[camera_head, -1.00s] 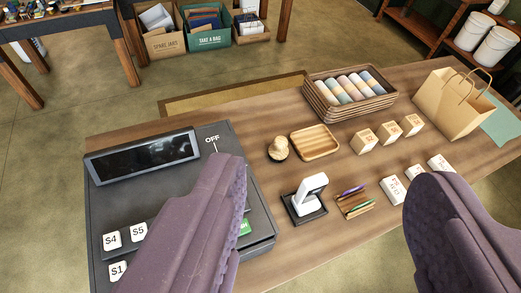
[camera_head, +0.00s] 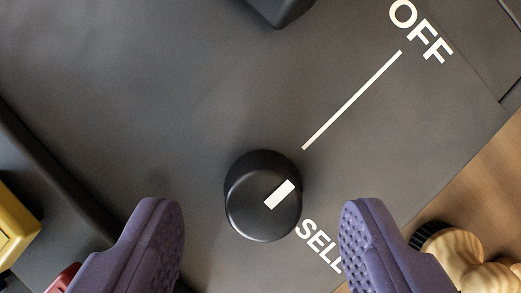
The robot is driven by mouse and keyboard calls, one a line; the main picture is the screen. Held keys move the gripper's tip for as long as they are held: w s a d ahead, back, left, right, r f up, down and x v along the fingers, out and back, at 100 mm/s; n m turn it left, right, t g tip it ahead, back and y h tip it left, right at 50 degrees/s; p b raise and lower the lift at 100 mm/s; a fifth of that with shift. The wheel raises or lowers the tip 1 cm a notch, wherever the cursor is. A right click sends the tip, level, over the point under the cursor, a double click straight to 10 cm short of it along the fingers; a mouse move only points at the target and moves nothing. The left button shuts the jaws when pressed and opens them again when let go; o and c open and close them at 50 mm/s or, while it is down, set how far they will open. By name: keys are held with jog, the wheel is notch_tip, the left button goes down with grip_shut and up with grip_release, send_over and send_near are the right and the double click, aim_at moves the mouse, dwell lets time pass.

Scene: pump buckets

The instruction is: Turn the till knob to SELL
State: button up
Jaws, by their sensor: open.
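The till knob (camera_head: 245,200) is a round black knob on the dark grey till top (camera_head: 170,110). Its white pointer mark slants up and right, in line with the white line to the OFF label (camera_head: 420,32). The SELL label (camera_head: 320,246) is just below and right of the knob, partly hidden by my right finger. My gripper (camera_head: 262,212) is open, with one purple finger on each side of the knob and a visible gap on both sides.
A yellow key (camera_head: 12,228) is at the left edge, with part of a red key (camera_head: 62,278) below it. A round wooden object (camera_head: 468,258) stands on the wooden counter (camera_head: 500,165) beside the right finger. A black part (camera_head: 282,8) sticks in at the top.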

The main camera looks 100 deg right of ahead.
aim_at(263, 197)
jog(key=shift+x, duration=1.2)
jog(key=c, duration=1)
jog(key=shift+m+b, duration=0.3)
jog(key=shift+b, duration=0.05)
jog(key=m+t+b, duration=0.1)
jog(key=m+b, duration=0.1)
jog(key=m, duration=0.1)
jog(key=shift+s+m+t, duration=0.1)
jog(key=shift+m+t, duration=0.3)
jog(key=m+h+b, duration=0.1)
jog(key=m, duration=0.1)
jog(key=m+t+h+b, duration=0.1)
jog(key=m, duration=0.2)
jog(key=shift+s+a+t+b, duration=0.15)
jog(key=shift+t+b, duration=0.15)
jog(key=shift+b, duration=0.05)
jog(key=m, duration=0.2)
jog(key=m+h, duration=0.1)
jog(key=m, duration=0.1)
jog(key=shift+a+r+m+t+h, duration=0.1)
jog(key=shift+m+t+h, duration=0.2)
jog(key=shift+m, duration=0.1)
jog(key=shift+m+h+p, duration=0.7)
jog(key=shift+m+p, duration=0.4)
jog(key=shift+m, duration=0.8)
